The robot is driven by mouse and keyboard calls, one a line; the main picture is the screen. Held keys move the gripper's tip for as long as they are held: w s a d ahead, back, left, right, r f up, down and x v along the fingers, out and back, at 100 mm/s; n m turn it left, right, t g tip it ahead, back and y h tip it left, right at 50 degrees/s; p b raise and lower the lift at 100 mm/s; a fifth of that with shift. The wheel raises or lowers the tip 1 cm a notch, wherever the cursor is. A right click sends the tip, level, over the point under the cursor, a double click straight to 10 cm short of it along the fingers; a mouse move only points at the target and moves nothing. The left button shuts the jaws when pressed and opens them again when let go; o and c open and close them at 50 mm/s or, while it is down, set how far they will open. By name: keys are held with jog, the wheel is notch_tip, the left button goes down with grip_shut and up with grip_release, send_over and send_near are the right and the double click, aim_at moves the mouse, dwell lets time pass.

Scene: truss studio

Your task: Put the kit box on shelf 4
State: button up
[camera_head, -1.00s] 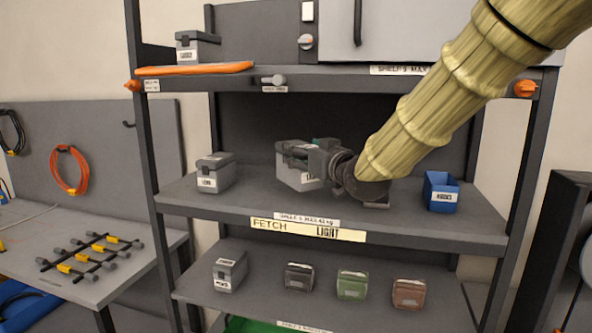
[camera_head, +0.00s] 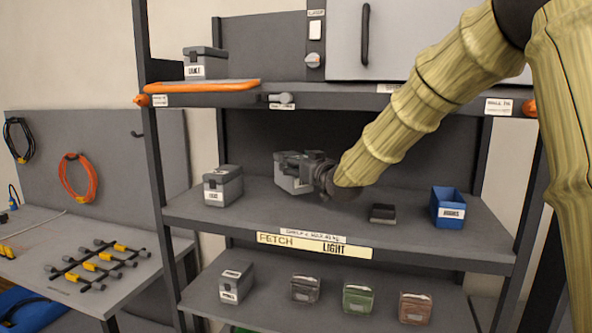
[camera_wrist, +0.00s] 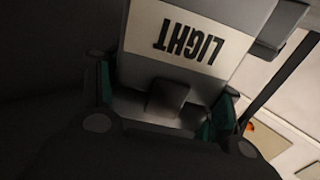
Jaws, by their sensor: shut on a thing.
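The kit box (camera_head: 291,182) is grey with a white label, in the middle bay of the rack in the head view. In the wrist view its label (camera_wrist: 188,42) reads LIGHT, upside down. My gripper (camera_head: 299,168) is shut on the box, with teal finger pads on either side of a dark grey part of it in the wrist view. The gripper hides part of the box in the head view. I cannot tell whether the box touches the middle shelf (camera_head: 335,213) below it.
On the middle shelf are a grey box (camera_head: 223,187) at left, a small dark box (camera_head: 383,213) and a blue bin (camera_head: 448,209) at right. The shelf above (camera_head: 330,94) limits height. The lower shelf holds a grey box (camera_head: 236,283) and several small packs.

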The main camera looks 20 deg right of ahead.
jog(key=shift+w+p, duration=0.35)
jog(key=shift+w, duration=0.35)
notch_tip(320, 180, down, 4)
jog(key=shift+r+p, duration=0.25)
jog(key=shift+p, duration=0.65)
jog(key=shift+f+b, duration=0.35)
jog(key=shift+f+b, duration=0.3)
jog(key=o, duration=1.6)
jog(key=shift+o, duration=0.2)
jog(key=shift+s, duration=0.1)
